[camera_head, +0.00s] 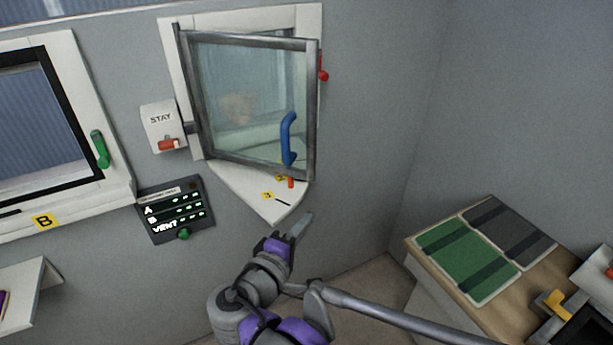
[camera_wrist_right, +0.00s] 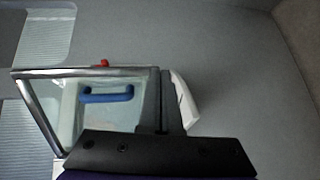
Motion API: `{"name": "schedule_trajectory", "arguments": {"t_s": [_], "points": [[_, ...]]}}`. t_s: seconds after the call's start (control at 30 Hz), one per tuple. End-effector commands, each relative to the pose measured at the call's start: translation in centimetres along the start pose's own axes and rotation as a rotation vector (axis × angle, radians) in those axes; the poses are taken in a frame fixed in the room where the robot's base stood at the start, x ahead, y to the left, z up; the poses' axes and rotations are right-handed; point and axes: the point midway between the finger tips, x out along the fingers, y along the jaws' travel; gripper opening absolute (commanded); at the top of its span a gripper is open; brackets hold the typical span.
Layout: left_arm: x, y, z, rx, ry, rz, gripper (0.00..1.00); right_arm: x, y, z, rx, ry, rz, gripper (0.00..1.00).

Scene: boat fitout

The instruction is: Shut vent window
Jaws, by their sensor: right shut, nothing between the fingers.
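The vent window (camera_head: 245,105) is a glass pane in a grey metal frame, swung out from its white surround (camera_head: 312,20) on the wall. It stands ajar, with its left side near the surround. A blue handle (camera_head: 288,140) is on the pane's right side. In the right wrist view the pane (camera_wrist_right: 50,100) and blue handle (camera_wrist_right: 106,94) show at left. My right gripper (camera_head: 304,224) is shut and empty, below the window and its white sill, apart from the handle. My left gripper is not in view.
A STAY box (camera_head: 160,118) with a red lever is left of the window. A dark panel (camera_head: 176,210) reads A, B, VENT. A red knob (camera_head: 323,75) is at the surround's right edge. Window B (camera_head: 40,120) is far left. A bench with green mats (camera_head: 455,262) is at right.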

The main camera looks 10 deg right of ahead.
Motion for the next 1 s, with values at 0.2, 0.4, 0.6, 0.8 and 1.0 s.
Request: {"name": "schedule_trajectory", "arguments": {"t_s": [0.2, 0.4, 0.6, 0.8, 1.0], "points": [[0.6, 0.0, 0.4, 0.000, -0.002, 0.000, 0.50, -2.3, 2.7, -4.1, -0.028, 0.059, 0.167, 0.00], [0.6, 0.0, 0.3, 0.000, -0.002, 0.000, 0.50, -0.4, 3.3, -4.2, -0.031, 0.057, 0.178, 0.00], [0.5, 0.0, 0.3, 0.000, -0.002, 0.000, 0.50, 3.8, 4.0, -4.4, -0.030, 0.056, 0.176, 0.00], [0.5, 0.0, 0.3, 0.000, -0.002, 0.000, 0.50, 7.8, 4.7, -4.7, -0.031, 0.057, 0.175, 0.00], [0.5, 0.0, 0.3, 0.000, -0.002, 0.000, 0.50, 10.4, 5.2, -4.9, -0.030, 0.059, 0.175, 0.00]]}}
